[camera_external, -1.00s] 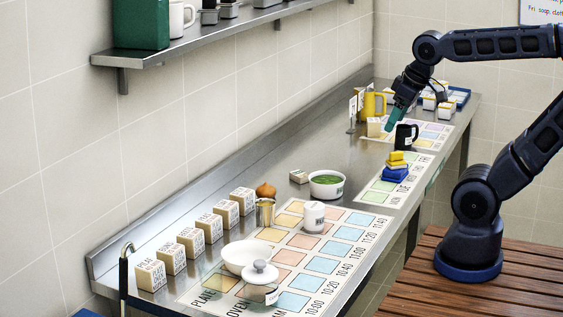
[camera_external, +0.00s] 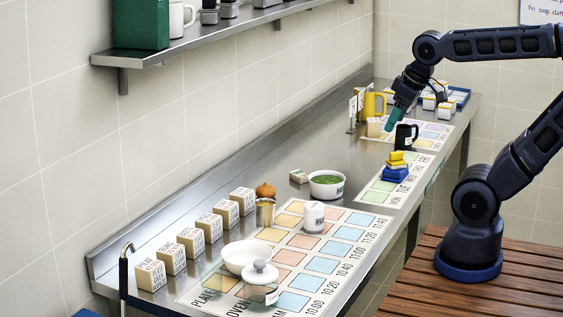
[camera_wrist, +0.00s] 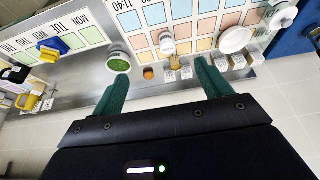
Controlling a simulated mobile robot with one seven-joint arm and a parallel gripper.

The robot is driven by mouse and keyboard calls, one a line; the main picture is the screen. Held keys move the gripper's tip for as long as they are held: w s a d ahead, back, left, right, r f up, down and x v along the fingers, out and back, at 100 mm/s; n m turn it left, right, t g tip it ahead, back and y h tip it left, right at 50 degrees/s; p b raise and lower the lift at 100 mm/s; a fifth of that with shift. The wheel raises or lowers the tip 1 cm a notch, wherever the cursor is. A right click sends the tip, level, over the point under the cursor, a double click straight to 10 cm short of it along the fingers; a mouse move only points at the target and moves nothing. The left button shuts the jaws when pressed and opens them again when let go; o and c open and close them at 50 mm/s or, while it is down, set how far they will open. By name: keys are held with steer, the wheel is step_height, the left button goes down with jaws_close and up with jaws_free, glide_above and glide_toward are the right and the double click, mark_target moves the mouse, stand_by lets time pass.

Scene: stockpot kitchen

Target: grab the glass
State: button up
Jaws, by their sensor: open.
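A small tumbler-like cup (camera_external: 265,212), the likeliest glass, stands upright on the steel counter beside the orange onion-like item. It looks yellowish and shiny; whether it is glass or metal is hard to tell. In the wrist view it appears small (camera_wrist: 177,63), between my fingers in the picture but well beyond them. My gripper (camera_external: 391,119) has green fingers, open and empty, above the far part of the counter near the black mug (camera_external: 406,134). It is far from the cup. In the wrist view my gripper (camera_wrist: 162,70) shows both fingers spread apart.
A green-filled bowl (camera_external: 326,184), a white jar (camera_external: 314,216), a white bowl (camera_external: 246,256) and a lidded pot (camera_external: 262,283) surround the cup's area. Several labelled blocks (camera_external: 209,226) line the wall side. A yellow jug (camera_external: 374,104) and blue-yellow stack (camera_external: 396,168) stand farther back.

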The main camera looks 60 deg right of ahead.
steer(key=shift+w, duration=0.1)
steer(key=w+a+r+n+g, duration=0.1)
steer(key=w+a+n, duration=0.4)
steer(key=w, duration=0.6)
steer(key=w+a+f+n+g, duration=0.1)
steer(key=w+a+f+n, duration=0.2)
steer(key=w+a, duration=0.8)
steer(key=n+g, duration=0.3)
steer(key=n, duration=0.5)
glide_toward(211, 272)
steer(key=w+d, duration=0.1)
steer(key=d, duration=0.3)
steer(key=shift+w+a+f, duration=0.1)
steer(key=shift+a+f, duration=0.15)
steer(key=shift+f, duration=1.75)
steer(key=shift+a+f, duration=0.3)
steer(key=shift+f, duration=1.7)
steer(key=shift+w+a+f, duration=0.1)
steer(key=shift+a+f, duration=0.15)
steer(key=shift+f, duration=1.75)
steer(key=c, duration=1.1)
steer(key=shift+r, duration=0.1)
steer(key=shift+c, duration=0.2)
